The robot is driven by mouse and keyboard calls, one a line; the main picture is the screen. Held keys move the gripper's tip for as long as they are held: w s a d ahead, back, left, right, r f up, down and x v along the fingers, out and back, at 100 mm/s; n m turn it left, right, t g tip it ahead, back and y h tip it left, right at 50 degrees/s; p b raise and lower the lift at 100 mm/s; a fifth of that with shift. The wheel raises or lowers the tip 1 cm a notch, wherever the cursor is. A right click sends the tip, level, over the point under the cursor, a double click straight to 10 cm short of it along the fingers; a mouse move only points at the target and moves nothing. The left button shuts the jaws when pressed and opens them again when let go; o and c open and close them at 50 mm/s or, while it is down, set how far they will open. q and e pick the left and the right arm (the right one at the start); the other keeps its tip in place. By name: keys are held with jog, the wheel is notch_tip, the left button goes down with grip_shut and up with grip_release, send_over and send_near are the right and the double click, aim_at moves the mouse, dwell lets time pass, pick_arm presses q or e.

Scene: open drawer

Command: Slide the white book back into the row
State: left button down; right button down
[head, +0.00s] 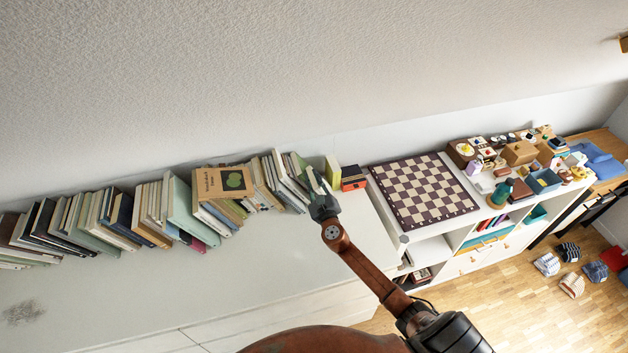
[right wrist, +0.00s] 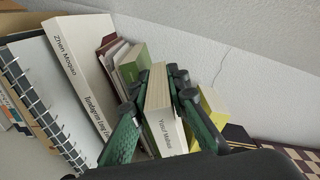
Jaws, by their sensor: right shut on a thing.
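The white book (right wrist: 166,128), with a white spine and dark lettering, stands between the two green-padded fingers of my right gripper (right wrist: 158,88) in the right wrist view. The gripper is shut on it. In the head view my right gripper (head: 321,206) is at the right end of the book row (head: 180,205), and it largely hides the held book. In the right wrist view a larger white book (right wrist: 82,72) stands to the left of the gripper, apart from the held book. A green book (right wrist: 133,65) is just behind the fingers. My left gripper is not in view.
A yellow-green book (head: 332,171) and a red and black box (head: 353,177) stand right of the gripper. A chessboard (head: 423,190) lies farther right. The white cabinet top (head: 230,270) is clear in front of the row. The wall (head: 250,80) is behind.

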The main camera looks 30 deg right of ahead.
jog(key=shift+a+f, duration=0.1)
jog(key=shift+a, duration=0.2)
jog(key=c, duration=1.8)
grip_release()
jog(key=shift+w+a, duration=0.1)
jog(key=shift+w, duration=0.05)
jog(key=shift+o, duration=0.2)
jog(key=shift+s, duration=0.2)
jog(key=v, duration=1.1)
jog(key=shift+s, duration=0.4)
jog(key=shift+c, duration=0.4)
